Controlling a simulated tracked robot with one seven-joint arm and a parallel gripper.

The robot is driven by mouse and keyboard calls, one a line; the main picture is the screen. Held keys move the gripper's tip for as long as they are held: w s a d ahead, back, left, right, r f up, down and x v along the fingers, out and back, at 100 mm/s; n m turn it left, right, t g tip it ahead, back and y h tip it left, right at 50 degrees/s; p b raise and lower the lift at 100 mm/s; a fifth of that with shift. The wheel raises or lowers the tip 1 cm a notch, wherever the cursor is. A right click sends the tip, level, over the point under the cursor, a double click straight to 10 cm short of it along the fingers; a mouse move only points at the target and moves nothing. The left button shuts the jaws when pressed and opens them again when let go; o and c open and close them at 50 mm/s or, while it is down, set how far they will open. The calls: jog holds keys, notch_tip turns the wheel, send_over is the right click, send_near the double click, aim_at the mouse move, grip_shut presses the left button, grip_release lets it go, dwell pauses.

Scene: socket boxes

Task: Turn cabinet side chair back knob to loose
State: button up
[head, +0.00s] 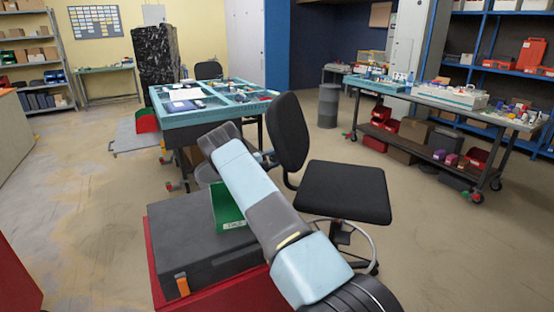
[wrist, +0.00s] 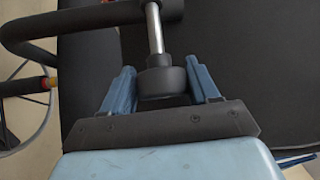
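The black chair knob (wrist: 162,84) sits on the end of a bright metal shaft (wrist: 155,30) in the wrist view. My gripper (wrist: 161,72) has one blue finger on each side of the knob. The fingertips are very close to its sides, and I cannot tell whether both press on it. The black chair shows in the head view, with its upright back (head: 290,132) and flat seat (head: 345,190). The knob is hidden behind my arm there, and my gripper cannot be made out clearly. The knob's loose or tight setting cannot be read.
A curved black bar (wrist: 30,30) is at the upper left in the wrist view. In the head view, a blue-topped table (head: 195,118) stands behind the chair, and a workbench (head: 440,97) is at the right. Open floor (head: 80,200) lies at the left.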

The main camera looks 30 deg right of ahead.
jog(key=a+f, duration=0.1)
jog(key=a, duration=1.2)
jog(key=shift+s+f, duration=0.2)
jog(key=shift+f, duration=0.1)
